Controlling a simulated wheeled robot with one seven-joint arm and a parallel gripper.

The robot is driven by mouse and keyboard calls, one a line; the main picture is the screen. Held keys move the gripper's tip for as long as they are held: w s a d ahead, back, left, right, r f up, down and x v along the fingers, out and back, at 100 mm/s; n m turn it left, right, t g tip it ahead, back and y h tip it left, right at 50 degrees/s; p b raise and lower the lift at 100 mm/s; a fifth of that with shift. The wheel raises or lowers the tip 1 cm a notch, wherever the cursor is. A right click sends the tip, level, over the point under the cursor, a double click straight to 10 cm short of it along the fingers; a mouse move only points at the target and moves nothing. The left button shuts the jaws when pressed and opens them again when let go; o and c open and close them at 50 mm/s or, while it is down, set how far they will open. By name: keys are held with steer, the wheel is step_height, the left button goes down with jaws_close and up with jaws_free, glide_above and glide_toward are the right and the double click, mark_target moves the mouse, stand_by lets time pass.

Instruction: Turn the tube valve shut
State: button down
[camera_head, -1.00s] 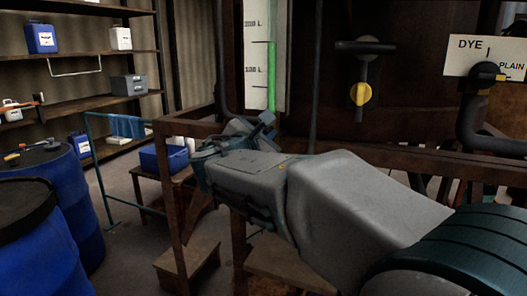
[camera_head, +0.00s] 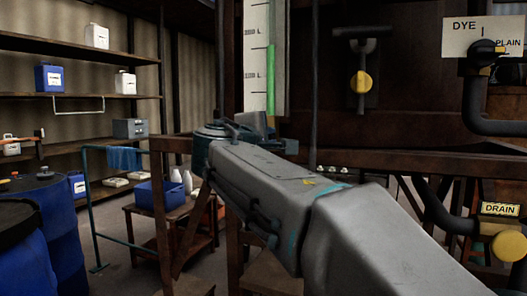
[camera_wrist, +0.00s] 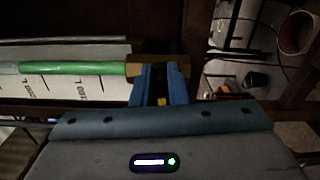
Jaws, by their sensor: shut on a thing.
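The sight tube holds a green column against a white litre scale (camera_head: 257,60); the green tube (camera_head: 271,75) stands upright in the head view. In the wrist view the green tube (camera_wrist: 95,68) lies sideways and ends at a brass-coloured valve block (camera_wrist: 186,66). My gripper (camera_wrist: 161,76) has its two blue fingers shut on the valve at the tube's end. A small yellow bit shows between the fingers. In the head view my own arm hides most of the fingers and the valve. The valve's handle angle cannot be told.
A yellow-handled valve (camera_head: 361,83) sits on the vat wall to the right. The DYE/PLAIN sign (camera_head: 482,37) and the DRAIN sign (camera_head: 500,209) are further right. A brown frame rail (camera_head: 400,160) runs behind my arm. Blue drums (camera_head: 55,225) and shelves stand at left.

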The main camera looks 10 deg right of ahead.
steer(key=shift+f+m+b, duration=0.25)
steer(key=shift+m+b, duration=0.25)
steer(key=shift+m, duration=0.1)
steer(key=shift+r, duration=0.1)
steer(key=c, duration=1.4)
jaws_free()
steer(key=shift+c, duration=0.2)
steer(key=p+v, duration=0.1)
steer(key=v, duration=1.3)
steer(key=shift+p, duration=0.3)
steer(key=shift+w, duration=0.1)
